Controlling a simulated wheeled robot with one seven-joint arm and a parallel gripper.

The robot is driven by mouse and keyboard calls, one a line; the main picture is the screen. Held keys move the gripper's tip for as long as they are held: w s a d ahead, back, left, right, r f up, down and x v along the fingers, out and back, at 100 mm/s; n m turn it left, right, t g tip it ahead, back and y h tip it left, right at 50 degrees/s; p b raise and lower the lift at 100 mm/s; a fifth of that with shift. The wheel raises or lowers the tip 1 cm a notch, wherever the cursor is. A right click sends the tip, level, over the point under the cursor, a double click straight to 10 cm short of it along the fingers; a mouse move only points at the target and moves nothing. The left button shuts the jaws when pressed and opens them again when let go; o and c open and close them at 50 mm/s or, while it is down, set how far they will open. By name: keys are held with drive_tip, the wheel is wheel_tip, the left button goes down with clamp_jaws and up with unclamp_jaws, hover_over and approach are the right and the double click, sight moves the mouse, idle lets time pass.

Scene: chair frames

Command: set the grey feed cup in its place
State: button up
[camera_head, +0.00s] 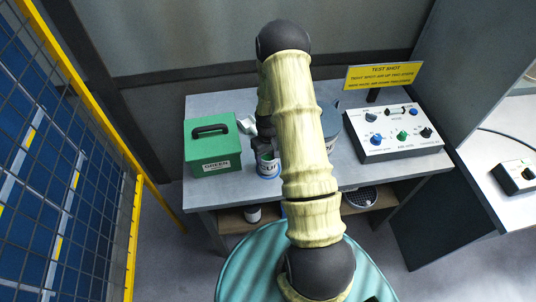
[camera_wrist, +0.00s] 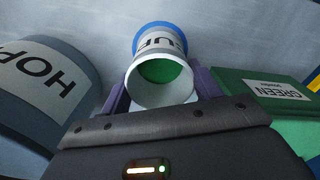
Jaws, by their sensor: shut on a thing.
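The grey feed cup (camera_wrist: 160,92) is between the two purple fingers of my gripper (camera_wrist: 160,97) in the wrist view. Its open mouth faces the wrist camera, green shows inside, and its white label reads "CUP" in part. A blue band (camera_wrist: 160,27) shows at its far end; I cannot tell whether it belongs to the cup or lies under it. In the head view the cup (camera_head: 267,167) is upright at the table's front, right of the green box. My gripper (camera_head: 262,148) is above it, partly hidden by my arm. I cannot tell whether the cup touches the table.
The green box (camera_head: 212,145) with a black handle is close on the left. A grey hopper (camera_head: 329,125) stands on the right, partly behind my arm. A control panel (camera_head: 392,132) and yellow sign (camera_head: 381,76) are farther right. A yellow-framed mesh fence (camera_head: 133,235) is at left.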

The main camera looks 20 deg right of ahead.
drive_tip(key=shift+f+b, duration=0.6)
drive_tip(key=shift+f, duration=0.1)
drive_tip(key=o, duration=1.1)
drive_tip(key=shift+c, duration=0.2)
wheel_tip(320, 180, up, 17)
drive_tip(key=b, duration=0.4)
drive_tip(key=shift+r, duration=0.2)
